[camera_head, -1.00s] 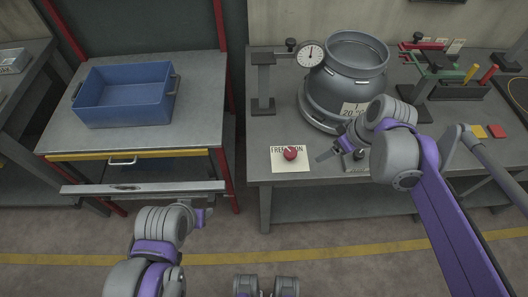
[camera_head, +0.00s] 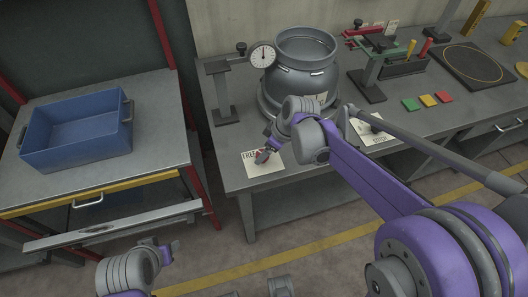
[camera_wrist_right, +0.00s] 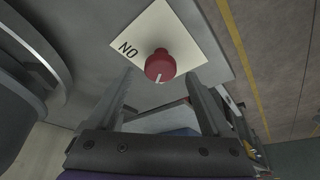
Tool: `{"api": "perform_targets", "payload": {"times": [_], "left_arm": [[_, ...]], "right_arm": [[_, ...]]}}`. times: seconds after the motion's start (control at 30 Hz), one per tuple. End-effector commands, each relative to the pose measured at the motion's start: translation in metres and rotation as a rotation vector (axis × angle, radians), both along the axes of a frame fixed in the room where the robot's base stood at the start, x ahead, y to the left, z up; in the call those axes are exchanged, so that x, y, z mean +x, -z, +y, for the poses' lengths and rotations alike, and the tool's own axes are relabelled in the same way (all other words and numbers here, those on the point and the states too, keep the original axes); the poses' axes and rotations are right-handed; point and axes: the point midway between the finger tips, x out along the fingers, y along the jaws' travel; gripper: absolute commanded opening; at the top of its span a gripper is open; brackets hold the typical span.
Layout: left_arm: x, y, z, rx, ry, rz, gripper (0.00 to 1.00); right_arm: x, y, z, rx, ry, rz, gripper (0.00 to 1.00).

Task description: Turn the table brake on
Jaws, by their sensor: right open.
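The red brake knob (camera_wrist_right: 160,65) sits on a white card (camera_wrist_right: 150,28) near the front edge of the table (camera_head: 310,168). The wrist view shows the letters ON upside down beside it; its white pointer points down in that view, away from those letters. The other label is hidden there. My right gripper (camera_wrist_right: 160,82) is open, its fingers on either side below the knob in that view; contact cannot be told. In the head view my right gripper (camera_head: 266,150) covers most of the knob above the card (camera_head: 264,170). My left gripper (camera_head: 168,252) is low at left, jaws unclear.
A grey pot (camera_head: 303,72) with a dial gauge (camera_head: 263,55) stands behind my right gripper. A second card (camera_head: 367,127) lies right of my wrist. Coloured squares (camera_head: 427,101) and a tool rack (camera_head: 400,68) are farther right. A blue bin (camera_head: 75,135) sits on the left bench.

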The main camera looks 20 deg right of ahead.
Motion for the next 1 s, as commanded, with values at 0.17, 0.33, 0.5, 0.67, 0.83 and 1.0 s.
{"api": "perform_targets", "payload": {"times": [0.17,0.33,0.5,0.67,0.83,1.0], "left_arm": [[-0.0003,0.0018,0.0,0.0,0.0,0.001,0.5],[-0.0003,0.0019,0.0,0.0,0.0,0.001,0.5],[-0.0003,0.0018,0.0,0.0,0.0,0.001,0.5],[-0.0003,0.0018,0.0,0.0,0.0,0.001,0.5],[-0.0003,0.0018,0.0,0.0,0.0,0.001,0.5],[-0.0003,0.0018,0.0,0.0,0.0,0.001,0.5]], "right_arm": [[0.0038,0.014,0.0042,0.0,0.0,0.0,0.84],[0.0043,0.0162,0.0048,0.0,0.0,0.0,0.84],[0.0042,0.0158,0.0047,0.0,0.0,0.0,0.78],[0.0042,0.0157,0.0047,0.0,0.0,0.0,0.49],[0.0042,0.0156,0.0046,0.0,0.0,0.0,0.19],[0.0042,0.0156,0.0046,0.0,0.001,0.0,0.0]]}}
